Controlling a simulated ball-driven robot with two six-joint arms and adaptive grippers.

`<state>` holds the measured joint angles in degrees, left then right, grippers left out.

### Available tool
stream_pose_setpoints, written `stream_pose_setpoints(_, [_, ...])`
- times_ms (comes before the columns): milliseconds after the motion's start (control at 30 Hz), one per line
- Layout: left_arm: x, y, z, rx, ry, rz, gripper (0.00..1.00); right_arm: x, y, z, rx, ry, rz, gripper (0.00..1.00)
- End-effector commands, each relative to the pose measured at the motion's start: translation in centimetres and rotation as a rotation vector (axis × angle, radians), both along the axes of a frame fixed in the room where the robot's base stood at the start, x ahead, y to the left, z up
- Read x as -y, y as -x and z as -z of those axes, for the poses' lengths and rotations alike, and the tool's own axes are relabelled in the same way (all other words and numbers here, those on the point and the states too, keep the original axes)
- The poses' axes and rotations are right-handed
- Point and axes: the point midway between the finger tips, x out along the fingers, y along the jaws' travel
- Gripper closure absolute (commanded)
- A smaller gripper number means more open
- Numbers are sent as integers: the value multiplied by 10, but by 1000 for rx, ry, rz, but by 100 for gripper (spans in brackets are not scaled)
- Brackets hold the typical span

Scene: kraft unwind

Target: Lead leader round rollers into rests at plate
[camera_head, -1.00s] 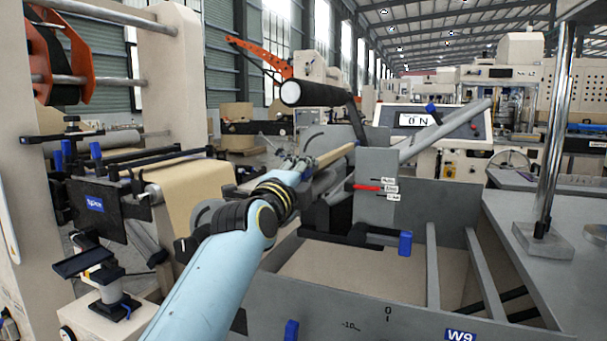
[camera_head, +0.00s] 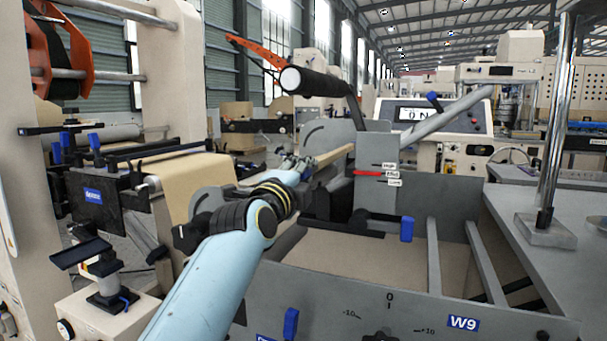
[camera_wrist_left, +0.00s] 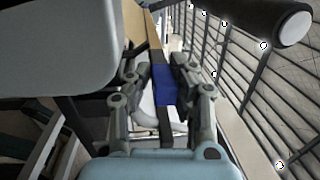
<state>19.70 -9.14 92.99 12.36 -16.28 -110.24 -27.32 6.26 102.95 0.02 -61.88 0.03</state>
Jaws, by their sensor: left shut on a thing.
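My left gripper (camera_head: 306,166) reaches in over the grey machine. In the left wrist view its fingers (camera_wrist_left: 163,80) are shut on a blue grip piece (camera_wrist_left: 165,88) at the near end of a tan bar, which looks like the leader (camera_wrist_left: 152,32). The bar (camera_head: 337,155) runs away from the gripper toward the grey upright in the head view. A black roller with a white end (camera_head: 318,86) stands above and beyond the gripper; its end also shows in the left wrist view (camera_wrist_left: 285,22). Tan kraft web (camera_head: 195,182) hangs over rollers at left, beside the plate labelled Splice (camera_head: 93,196). The rests cannot be made out.
A grey upright with a red pointer (camera_head: 368,173) stands right of the gripper. A grey-walled frame marked W9 (camera_head: 463,323) lies in front. A blue knob (camera_head: 407,229) sticks up there. A steel post (camera_head: 553,130) and grey table (camera_head: 540,200) stand at right.

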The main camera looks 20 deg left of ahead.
Motion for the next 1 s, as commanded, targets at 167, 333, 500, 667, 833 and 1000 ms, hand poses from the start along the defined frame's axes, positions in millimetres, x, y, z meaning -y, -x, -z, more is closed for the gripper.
stream_pose_setpoints(167, [0, 0, -1, 2, 0, 0, 100, 0, 0, 0, 0, 0, 0, 58])
stream_pose_setpoints(333, [0, 0, -1, 2, 0, 0, 100, 0, 0, 0, 0, 0, 0, 58])
stream_pose_setpoints(500, [0, 0, 0, 4, 0, -1, 100, 0, 0, 2, 0, 0, 0, 58])
stream_pose_setpoints(667, [1, 0, 1, 9, 2, -2, 100, 0, 1, 7, -2, 0, 0, 58])
stream_pose_setpoints(833, [1, 0, 0, 11, 2, -3, 100, 0, 1, 8, -2, 0, 0, 58])
stream_pose_setpoints(1000, [1, 0, 0, 11, 2, -3, 100, 0, 1, 7, -2, 0, 0, 58])
